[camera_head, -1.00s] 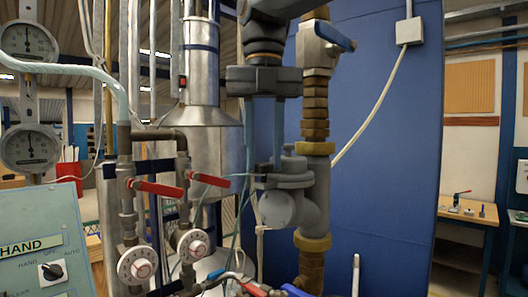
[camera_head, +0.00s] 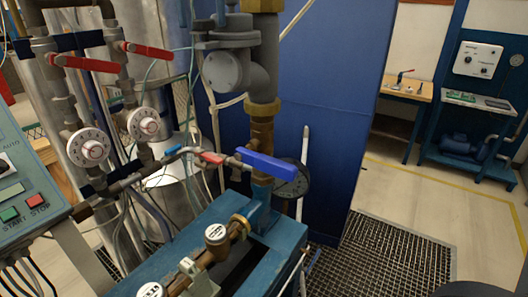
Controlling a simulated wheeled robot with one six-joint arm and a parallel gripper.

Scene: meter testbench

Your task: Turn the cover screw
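A grey fitting (camera_head: 243,66) with a flat top flange and a round side cap (camera_head: 222,70) sits in the vertical brass pipe, at the top middle of the head view. A small grey knob (camera_head: 232,7) stands above its flange. I cannot tell for sure whether this is the cover screw; no screw head shows clearly.
Two red lever valves (camera_head: 85,64) and white dials (camera_head: 93,150) stand left. A blue lever (camera_head: 266,165) sits below the fitting. Brass meters (camera_head: 217,236) lie on the teal bench (camera_head: 136,278). A blue wall (camera_head: 345,90) stands behind. Floor grating (camera_head: 400,255) is clear at right.

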